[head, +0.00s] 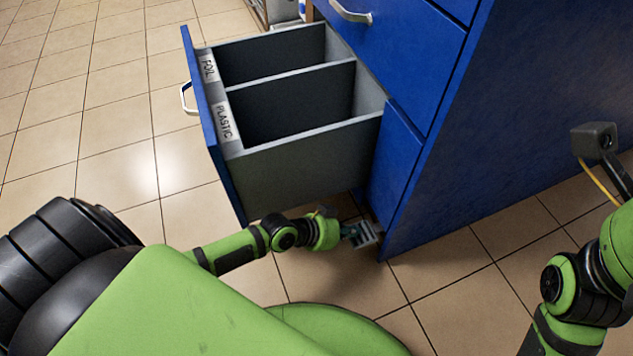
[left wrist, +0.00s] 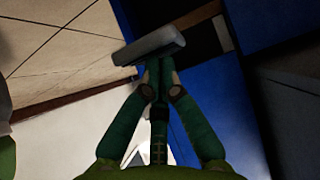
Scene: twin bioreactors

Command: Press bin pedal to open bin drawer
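The bin drawer (head: 310,157) stands pulled out from a blue cabinet in the head view. It has two empty-looking dark compartments, labelled FOIL and PLASTIC, and a handle on its blue front. The grey bin pedal (left wrist: 150,47) shows as a short bar in the left wrist view. My left gripper (left wrist: 160,68) has its fingers together, with the tips at the pedal; I cannot tell whether they press on it. In the head view the left gripper (head: 362,235) is low, below the drawer by the cabinet's base. My right gripper is outside the head view.
The blue cabinet (head: 500,130) fills the upper right, with another handled drawer (head: 385,30) above the open one. Its lower corner is close to my left gripper. Tiled floor (head: 110,120) is clear left of the drawer and in front of the cabinet.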

